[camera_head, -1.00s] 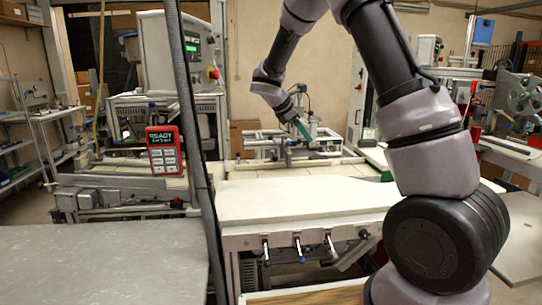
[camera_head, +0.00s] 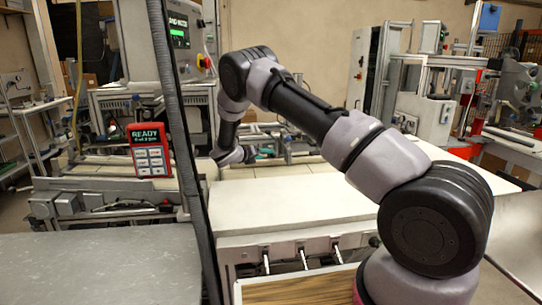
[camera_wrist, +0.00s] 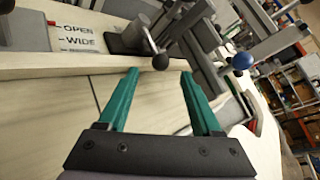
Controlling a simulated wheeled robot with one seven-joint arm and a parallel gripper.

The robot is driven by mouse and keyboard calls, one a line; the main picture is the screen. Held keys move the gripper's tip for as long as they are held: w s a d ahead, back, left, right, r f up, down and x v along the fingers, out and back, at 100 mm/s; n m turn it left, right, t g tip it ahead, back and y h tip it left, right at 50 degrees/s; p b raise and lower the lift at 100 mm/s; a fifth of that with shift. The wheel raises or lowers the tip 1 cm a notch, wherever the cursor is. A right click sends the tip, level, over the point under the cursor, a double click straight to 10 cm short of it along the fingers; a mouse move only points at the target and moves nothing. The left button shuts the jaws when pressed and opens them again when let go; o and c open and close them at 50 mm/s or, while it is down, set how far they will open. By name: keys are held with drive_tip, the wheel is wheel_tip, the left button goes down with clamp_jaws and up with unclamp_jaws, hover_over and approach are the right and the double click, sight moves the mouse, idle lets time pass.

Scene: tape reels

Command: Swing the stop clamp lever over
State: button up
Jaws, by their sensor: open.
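My gripper (camera_wrist: 159,76) is open and empty, with two green fingers spread apart in the wrist view. A thin lever with a black ball knob (camera_wrist: 160,62) lies just beyond the gap between the fingertips, rising from a dark clamp block (camera_wrist: 130,38). Another rod with a blue ball knob (camera_wrist: 242,60) lies to the right of the right fingertip. I cannot tell for certain which one is the stop clamp lever. Neither knob is between the fingers. In the head view my wrist hides most of the gripper, and the levers cannot be made out.
A label reading OPEN and WIDE (camera_wrist: 80,38) is left of the clamp block. A pale ledge (camera_wrist: 100,66) runs below it. In the head view, a red READY handset (camera_head: 149,150) stands left of my wrist, and a clear white worktop (camera_head: 285,200) lies in front.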

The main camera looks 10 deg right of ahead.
drive_tip(key=x, duration=0.6)
drive_tip(key=shift+w, duration=0.1)
clamp_jaws()
idle(1.3)
